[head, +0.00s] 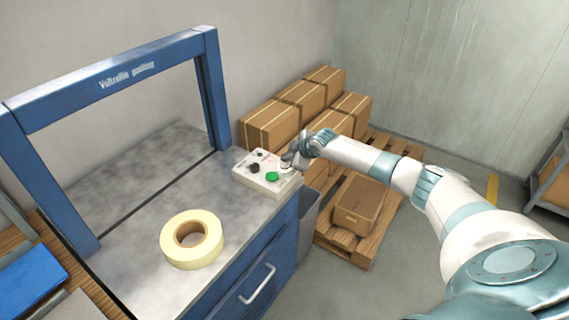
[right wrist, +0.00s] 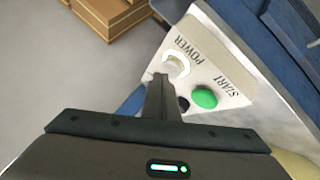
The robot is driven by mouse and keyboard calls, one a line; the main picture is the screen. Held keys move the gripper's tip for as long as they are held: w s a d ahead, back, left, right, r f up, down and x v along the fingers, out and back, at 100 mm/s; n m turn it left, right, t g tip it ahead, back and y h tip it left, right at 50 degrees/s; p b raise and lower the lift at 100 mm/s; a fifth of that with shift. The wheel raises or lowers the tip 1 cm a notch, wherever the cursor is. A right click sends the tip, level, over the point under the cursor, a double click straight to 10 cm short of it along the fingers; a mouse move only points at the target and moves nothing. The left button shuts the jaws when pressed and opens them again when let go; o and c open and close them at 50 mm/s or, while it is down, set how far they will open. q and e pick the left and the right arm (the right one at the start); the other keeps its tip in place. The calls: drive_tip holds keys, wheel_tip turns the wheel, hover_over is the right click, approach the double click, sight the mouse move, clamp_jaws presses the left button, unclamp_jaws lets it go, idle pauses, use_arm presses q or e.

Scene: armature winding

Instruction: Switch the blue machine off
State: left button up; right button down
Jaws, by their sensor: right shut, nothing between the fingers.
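The blue machine (head: 215,90) is a blue frame over a grey worktop at the left of the head view. Its light control box (head: 246,183) sits at the worktop's right end, with a green button (head: 272,176) and a black knob (head: 254,168). In the right wrist view, a pale round switch (right wrist: 178,66) is beside the word POWER, and the green button (right wrist: 205,98) is beside START. My right gripper (head: 289,161) is shut and empty at the box's right side. Its fingertips (right wrist: 161,80) show close beside the POWER switch; contact cannot be told. My left gripper is not in view.
A roll of pale tape (head: 181,254) lies on the worktop. Cardboard boxes (head: 270,124) are stacked on a wooden pallet (head: 345,250) behind and right of the machine. A grey bin (head: 307,222) stands against the machine's right side. The floor farther right is mostly clear.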

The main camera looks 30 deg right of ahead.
sight(287, 165)
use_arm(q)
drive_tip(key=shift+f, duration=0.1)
use_arm(e)
drive_tip(key=shift+f, duration=0.15)
use_arm(q)
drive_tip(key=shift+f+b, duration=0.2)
drive_tip(key=shift+b, duration=0.1)
use_arm(e)
drive_tip(key=shift+f, duration=0.3)
use_arm(q)
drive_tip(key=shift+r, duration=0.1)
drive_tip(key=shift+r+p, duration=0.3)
drive_tip(key=shift+p, duration=0.1)
use_arm(e)
drive_tip(key=shift+r, duration=0.4)
